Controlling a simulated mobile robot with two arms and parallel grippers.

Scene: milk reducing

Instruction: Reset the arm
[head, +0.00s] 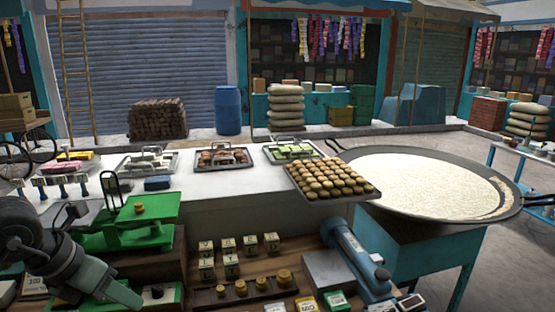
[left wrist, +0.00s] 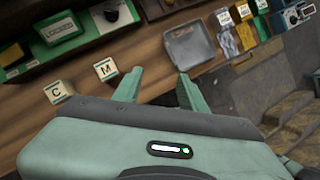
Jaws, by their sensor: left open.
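My left arm comes in from the lower left of the head view, with its gripper (head: 125,296) low beside the green weighing scale (head: 135,232). In the left wrist view the two teal fingers of the left gripper (left wrist: 158,88) stand apart with nothing between them. Beyond the fingers are a wooden surface and a square grey tray (left wrist: 188,48). Letter blocks marked C (left wrist: 57,92) and M (left wrist: 105,69) lie left of the fingers, apart from them. My right gripper is in neither view.
A white counter (head: 225,182) holds several trays of sweets. A tray of round brown sweets (head: 330,178) is at its right end, beside a wide pan of white milk (head: 425,182). A blue cylindrical device (head: 355,255) and small wooden blocks (head: 228,245) occupy the lower shelf.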

